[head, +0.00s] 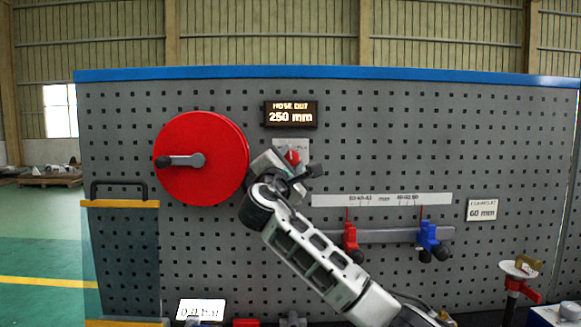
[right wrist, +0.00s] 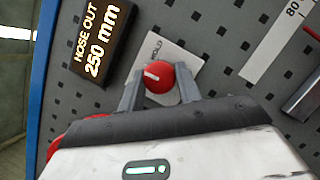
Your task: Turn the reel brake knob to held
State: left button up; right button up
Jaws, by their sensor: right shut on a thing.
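The red reel brake knob (right wrist: 159,77) sits on a light plate (right wrist: 183,60) on the pegboard. A white pointer line shows on its face. My right gripper (right wrist: 160,90) is shut on the knob, with one grey finger on each side of it. In the head view the knob (head: 292,156) shows between the fingers of my right gripper (head: 294,168), and the plate is partly hidden behind it. The plate's lettering is too small and too covered to read fully. The large red reel (head: 215,135) with a dark crank handle is to the left. My left gripper is not in view.
A display (head: 290,114) reading "HOSE OUT 250 mm" hangs above the knob. A white scale strip (head: 382,199), a red slider (head: 351,242) and a blue slider (head: 428,240) are at the lower right. A black handle (head: 119,188) tops a panel at left.

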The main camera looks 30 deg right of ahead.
jog(key=m+g, duration=0.1)
jog(key=m, duration=0.3)
jog(key=shift+w+a+m+g, duration=0.1)
jog(key=shift+m+g, duration=0.2)
jog(key=shift+g, duration=0.1)
jog(key=m, duration=0.2)
jog(key=m+g, duration=0.1)
jog(key=m, duration=0.1)
jog(key=shift+r+m+g+y+p, duration=0.15)
jog(key=shift+m+g+y+p, duration=0.15)
jog(key=shift+y+p, duration=0.1)
jog(key=shift+m+y, duration=0.3)
jog(key=shift+m, duration=0.4)
jog(key=o, duration=1)
